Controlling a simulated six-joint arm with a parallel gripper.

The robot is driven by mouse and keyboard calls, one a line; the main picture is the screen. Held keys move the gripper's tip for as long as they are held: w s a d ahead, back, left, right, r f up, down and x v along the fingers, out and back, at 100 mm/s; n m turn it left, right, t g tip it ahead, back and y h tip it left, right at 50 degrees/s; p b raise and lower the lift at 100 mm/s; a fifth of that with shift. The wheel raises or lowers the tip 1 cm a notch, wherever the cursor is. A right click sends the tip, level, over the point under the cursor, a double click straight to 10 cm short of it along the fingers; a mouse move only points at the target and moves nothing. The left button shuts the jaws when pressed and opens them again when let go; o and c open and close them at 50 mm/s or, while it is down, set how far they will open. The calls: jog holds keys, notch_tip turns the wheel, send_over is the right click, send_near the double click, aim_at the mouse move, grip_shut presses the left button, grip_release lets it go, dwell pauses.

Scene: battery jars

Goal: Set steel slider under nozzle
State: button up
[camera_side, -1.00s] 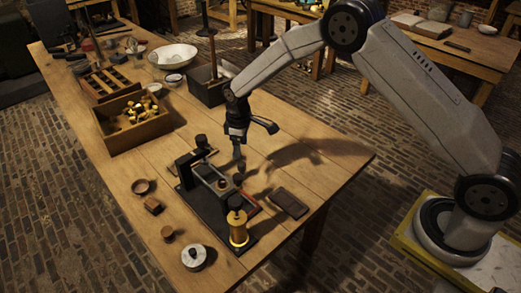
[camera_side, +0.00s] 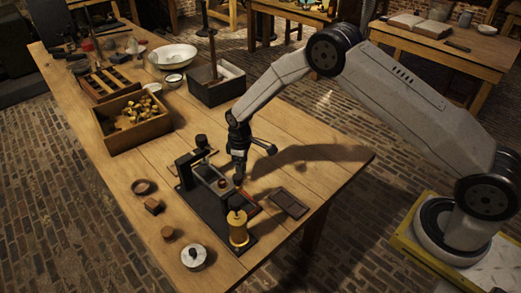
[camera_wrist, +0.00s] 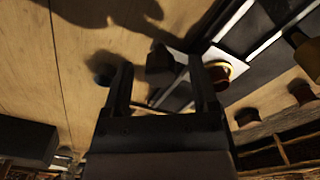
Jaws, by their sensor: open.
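The black-based apparatus (camera_side: 213,208) stands near the table's front edge, with a steel bar or slider (camera_side: 208,174) and a small red-brown knob (camera_side: 222,183) on it. I cannot tell which part is the nozzle. My gripper (camera_side: 238,182) is low at the apparatus's right side, pointing down. In the wrist view its fingers (camera_wrist: 161,82) are apart, with a dark knob (camera_wrist: 160,62) between or just beyond them. The red-brown knob (camera_wrist: 217,75) shows by the right finger. Contact cannot be told.
A dark flat plate (camera_side: 289,204) lies right of the apparatus. A white-topped round jar (camera_side: 194,257) and small wooden pieces (camera_side: 154,206) lie to its left. A wooden crate of brass parts (camera_side: 132,122) and a dark box (camera_side: 215,85) stand behind. The table's right end is clear.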

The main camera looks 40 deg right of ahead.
grip_shut()
dwell(1.4)
